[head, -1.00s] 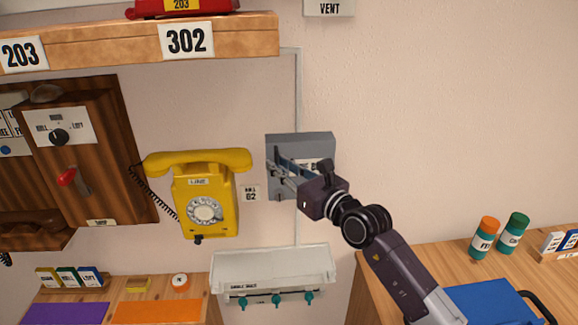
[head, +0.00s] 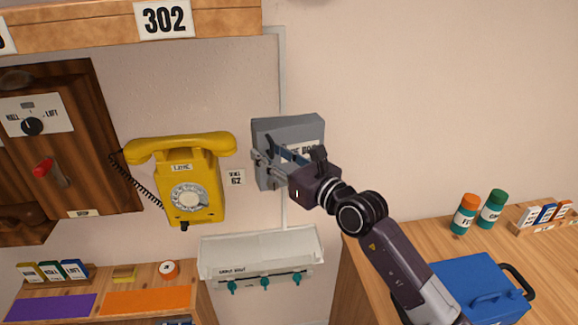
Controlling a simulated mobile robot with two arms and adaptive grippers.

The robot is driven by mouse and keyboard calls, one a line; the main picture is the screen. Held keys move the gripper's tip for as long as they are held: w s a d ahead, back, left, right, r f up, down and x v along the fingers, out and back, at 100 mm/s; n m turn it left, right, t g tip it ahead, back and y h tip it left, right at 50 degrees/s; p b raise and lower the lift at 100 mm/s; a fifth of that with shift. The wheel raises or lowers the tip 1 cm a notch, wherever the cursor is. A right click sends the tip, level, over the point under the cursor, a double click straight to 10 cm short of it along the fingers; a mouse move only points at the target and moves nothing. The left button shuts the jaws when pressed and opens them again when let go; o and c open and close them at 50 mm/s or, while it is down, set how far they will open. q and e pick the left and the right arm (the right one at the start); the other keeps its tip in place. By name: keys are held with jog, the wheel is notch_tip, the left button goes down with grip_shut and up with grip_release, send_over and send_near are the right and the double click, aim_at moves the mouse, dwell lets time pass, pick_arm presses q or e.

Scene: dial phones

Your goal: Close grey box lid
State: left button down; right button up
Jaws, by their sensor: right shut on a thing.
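The grey box (head: 290,128) is fixed to the wall right of the yellow phone. A label shows on its front, partly hidden by my gripper. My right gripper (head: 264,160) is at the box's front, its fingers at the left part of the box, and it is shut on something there. The thing between the fingers is too small to make out, and I cannot tell how far the lid is open. My left gripper is out of view.
The yellow dial phone (head: 190,180) hangs close left of the box. A white tray (head: 260,250) with teal knobs is below. A blue box (head: 480,285), an orange-capped bottle (head: 465,213) and a green-capped bottle (head: 493,208) stand on the right counter. The wall right of the box is bare.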

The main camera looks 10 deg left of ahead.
jog(key=s+v, duration=0.1)
jog(key=v, duration=0.7)
jog(key=shift+s, duration=0.2)
jog(key=shift+w+d+f, duration=0.15)
jog(key=shift+w+d, duration=0.1)
jog(key=shift+w, duration=0.25)
jog(key=shift+c, duration=1)
jog(key=d, duration=0.2)
jog(key=d+b, duration=0.1)
jog(key=d, duration=0.1)
jog(key=shift+s+f, duration=0.2)
jog(key=shift+s, duration=0.05)
jog(key=c, duration=0.5)
jog(key=shift+g, duration=0.3)
jog(key=v, duration=0.2)
jog(key=b+v, duration=0.1)
jog(key=v, duration=0.4)
jog(key=shift+w+d+r, duration=0.3)
jog(key=shift+w+d, duration=0.05)
grip_shut()
jog(key=p+x, duration=0.5)
jog(key=x, duration=0.8)
jog(key=shift+a, duration=0.25)
